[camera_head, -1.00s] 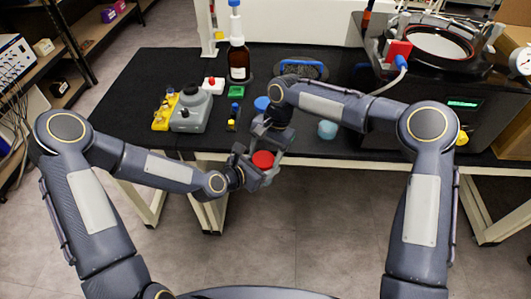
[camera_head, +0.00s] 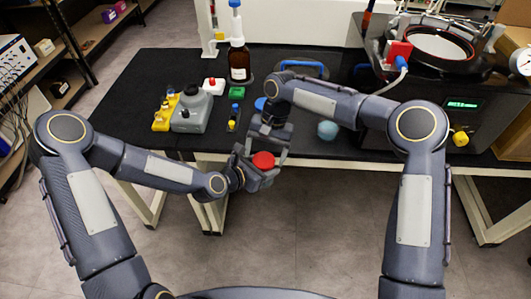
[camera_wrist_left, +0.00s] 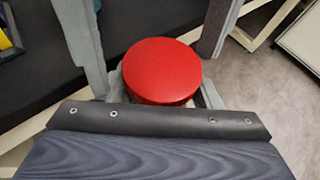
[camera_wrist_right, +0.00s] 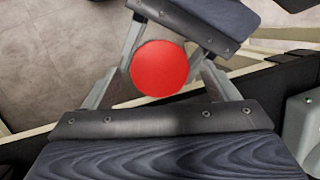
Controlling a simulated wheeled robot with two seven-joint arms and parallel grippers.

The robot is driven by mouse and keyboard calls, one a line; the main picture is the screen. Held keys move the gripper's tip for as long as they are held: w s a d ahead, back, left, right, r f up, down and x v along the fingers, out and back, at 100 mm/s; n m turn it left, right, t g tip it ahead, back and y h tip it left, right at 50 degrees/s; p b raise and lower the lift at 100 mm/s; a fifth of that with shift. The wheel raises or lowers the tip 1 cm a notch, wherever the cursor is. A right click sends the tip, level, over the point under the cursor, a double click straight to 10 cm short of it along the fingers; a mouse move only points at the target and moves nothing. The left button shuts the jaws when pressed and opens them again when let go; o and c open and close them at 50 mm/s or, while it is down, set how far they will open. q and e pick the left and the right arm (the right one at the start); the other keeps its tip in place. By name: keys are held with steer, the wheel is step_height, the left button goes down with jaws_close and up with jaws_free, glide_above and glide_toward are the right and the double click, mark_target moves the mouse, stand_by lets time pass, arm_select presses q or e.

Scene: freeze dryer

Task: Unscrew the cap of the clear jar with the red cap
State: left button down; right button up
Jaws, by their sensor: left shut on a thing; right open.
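The red cap (camera_head: 263,160) faces up, held out in front of the table's front edge. It also shows in the left wrist view (camera_wrist_left: 162,70) and in the right wrist view (camera_wrist_right: 159,69). My left gripper (camera_head: 256,174) is shut on the clear jar below the cap. The jar's body is almost wholly hidden by the fingers and the cap. My right gripper (camera_head: 270,150) is open just above and behind the cap. Its fingers reach down on either side of the cap, apparently without closing on it.
The freeze dryer (camera_head: 440,105) stands at the right. Open floor lies in front of the table.

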steer(key=shift+o, duration=0.4)
step_height(320, 180, up, 5)
steer(key=shift+f, duration=0.2)
step_height(320, 180, up, 6)
steer(key=r+m+t+h, duration=0.1)
steer(key=m+t+h, duration=0.1)
steer(key=m, duration=0.3)
steer(key=shift+m, duration=0.3)
step_height(320, 180, down, 12)
steer(key=shift+w+d+f, duration=0.1)
steer(key=shift+w, duration=0.05)
steer(key=c, duration=1.2)
steer(key=o, duration=1.1)
